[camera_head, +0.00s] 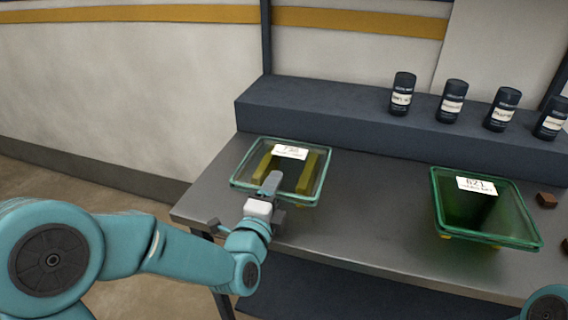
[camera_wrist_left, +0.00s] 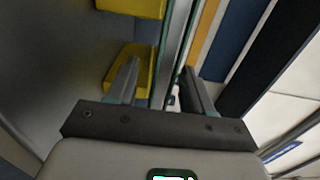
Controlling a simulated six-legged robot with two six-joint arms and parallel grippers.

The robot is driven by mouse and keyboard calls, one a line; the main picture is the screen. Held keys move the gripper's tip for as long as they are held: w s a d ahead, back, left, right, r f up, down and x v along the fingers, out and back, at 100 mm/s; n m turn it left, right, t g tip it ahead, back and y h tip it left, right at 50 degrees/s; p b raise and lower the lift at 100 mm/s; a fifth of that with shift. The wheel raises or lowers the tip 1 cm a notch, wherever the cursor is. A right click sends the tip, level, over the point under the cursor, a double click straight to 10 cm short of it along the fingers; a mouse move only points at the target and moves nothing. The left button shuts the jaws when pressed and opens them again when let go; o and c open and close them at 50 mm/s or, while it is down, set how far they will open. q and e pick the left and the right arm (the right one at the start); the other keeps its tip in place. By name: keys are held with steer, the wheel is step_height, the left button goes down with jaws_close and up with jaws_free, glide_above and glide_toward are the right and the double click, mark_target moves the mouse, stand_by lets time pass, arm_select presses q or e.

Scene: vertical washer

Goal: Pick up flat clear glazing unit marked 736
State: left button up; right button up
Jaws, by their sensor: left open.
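The flat clear glazing unit (camera_head: 322,178) has green-tinted edges and a white label that seems to read 736. It lies flat on two yellow supports at the left part of the grey table in the head view. My left gripper (camera_head: 271,183) is at its near edge. In the left wrist view my left gripper (camera_wrist_left: 160,88) is open, and the pane's edge (camera_wrist_left: 172,55) shows edge-on between the two fingers. I cannot tell whether a finger touches the glass. My right gripper is out of view.
A second glazing unit (camera_head: 522,222), marked 621 or similar, lies to the right on the table (camera_head: 375,210). Several dark labelled canisters (camera_head: 402,94) stand on the raised ledge (camera_head: 320,112) behind. Small brown blocks (camera_head: 546,199) lie at the far right. The table between the units is clear.

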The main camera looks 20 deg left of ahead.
arm_select(q)
steer(key=shift+c, duration=0.3)
jaws_close()
stand_by(1.1)
steer(key=shift+w+r, duration=0.1)
steer(key=shift+r, duration=0.1)
